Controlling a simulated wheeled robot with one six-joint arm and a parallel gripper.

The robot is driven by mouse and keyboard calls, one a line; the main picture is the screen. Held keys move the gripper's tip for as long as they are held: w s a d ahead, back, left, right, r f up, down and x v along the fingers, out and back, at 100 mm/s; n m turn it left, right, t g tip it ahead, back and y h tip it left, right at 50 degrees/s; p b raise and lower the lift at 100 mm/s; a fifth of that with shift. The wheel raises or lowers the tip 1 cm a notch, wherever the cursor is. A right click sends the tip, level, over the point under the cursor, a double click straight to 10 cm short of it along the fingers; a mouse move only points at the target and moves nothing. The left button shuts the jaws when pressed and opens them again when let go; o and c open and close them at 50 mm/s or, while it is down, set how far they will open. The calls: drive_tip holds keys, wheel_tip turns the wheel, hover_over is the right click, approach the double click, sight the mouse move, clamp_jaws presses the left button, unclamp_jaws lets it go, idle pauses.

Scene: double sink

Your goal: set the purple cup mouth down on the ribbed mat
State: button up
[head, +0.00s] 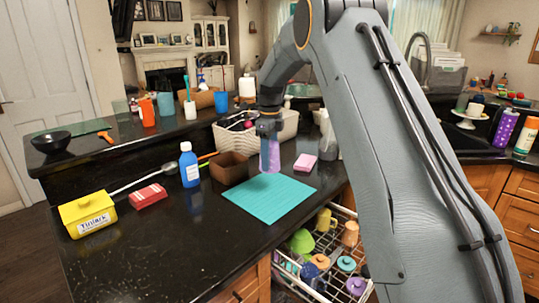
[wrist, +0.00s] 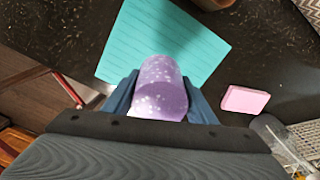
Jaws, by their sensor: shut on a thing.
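The purple cup (head: 270,155) hangs below my gripper (head: 269,134) in the head view, roughly vertical. In the wrist view the speckled purple cup (wrist: 162,88) sits between the two blue fingers of my gripper (wrist: 161,96), which is shut on it. I cannot tell for certain which way its mouth faces. The turquoise ribbed mat (head: 270,199) lies flat on the black counter. The cup appears above the mat's far edge, apparently clear of it. In the wrist view the bare mat (wrist: 175,42) spreads beyond the cup, partly hidden by it.
A pink sponge (head: 305,162) lies right of the cup, and a brown box (head: 230,169) stands left. A blue bottle (head: 189,165), red sponge (head: 148,195) and yellow container (head: 88,214) stand farther left. A filled dish rack (head: 325,248) is below the counter's front edge.

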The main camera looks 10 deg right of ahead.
drive_tip(key=shift+f+b, duration=1.75)
drive_tip(key=shift+f, duration=2.8)
drive_tip(key=o, duration=1.1)
wheel_tip(320, 180, up, 8)
drive_tip(key=shift+f+b, duration=0.1)
drive_tip(key=shift+b, duration=0.85)
